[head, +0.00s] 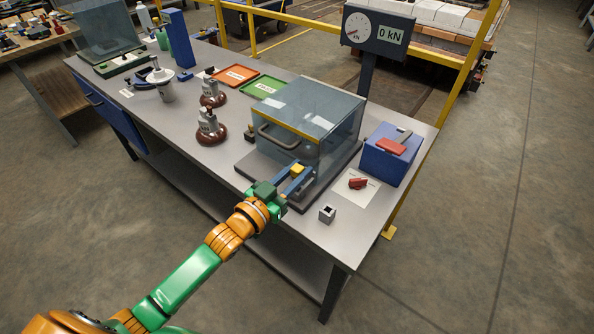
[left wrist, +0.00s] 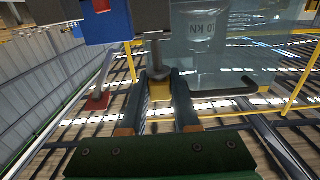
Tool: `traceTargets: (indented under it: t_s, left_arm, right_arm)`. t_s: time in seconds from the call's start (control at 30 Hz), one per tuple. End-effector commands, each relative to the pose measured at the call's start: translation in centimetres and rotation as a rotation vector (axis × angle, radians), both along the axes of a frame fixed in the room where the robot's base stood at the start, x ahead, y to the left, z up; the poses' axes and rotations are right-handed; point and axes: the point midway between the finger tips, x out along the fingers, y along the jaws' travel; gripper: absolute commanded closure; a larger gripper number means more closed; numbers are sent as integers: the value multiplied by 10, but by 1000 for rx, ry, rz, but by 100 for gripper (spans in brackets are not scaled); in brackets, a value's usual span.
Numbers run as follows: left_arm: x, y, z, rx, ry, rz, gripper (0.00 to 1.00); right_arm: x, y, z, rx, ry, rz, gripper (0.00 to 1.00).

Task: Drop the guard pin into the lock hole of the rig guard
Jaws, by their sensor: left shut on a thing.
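The guard pin, with a yellow head (head: 297,169), is between the fingers of my left gripper (head: 294,179). In the left wrist view the yellow part of the pin (left wrist: 160,92) sits between the fingertips, with a grey part beyond it. The rig guard (head: 318,112) is a clear box with a yellow front edge and a dark handle, standing on a grey base. My left gripper is in front of its near lower corner. In the left wrist view the guard (left wrist: 215,60) and its handle are close to the pin. I cannot make out the lock hole. My right gripper is not in view.
A small grey block with a square opening (head: 327,214) stands near the table's front edge. A red piece (head: 358,183) lies on white paper. A blue box (head: 390,158) is right of the guard, and a gauge (head: 375,32) behind it. Brown insulators (head: 211,132) stand left.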

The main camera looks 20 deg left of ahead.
Motion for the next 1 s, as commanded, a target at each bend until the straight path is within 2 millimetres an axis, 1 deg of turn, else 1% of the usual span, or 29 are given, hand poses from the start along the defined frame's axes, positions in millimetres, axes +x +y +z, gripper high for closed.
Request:
traceTargets:
  t_s: [1.0]
  left_arm:
    - [0, 0, -27, 0, 0, 0, 100]
  right_arm:
    - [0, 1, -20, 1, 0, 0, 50]
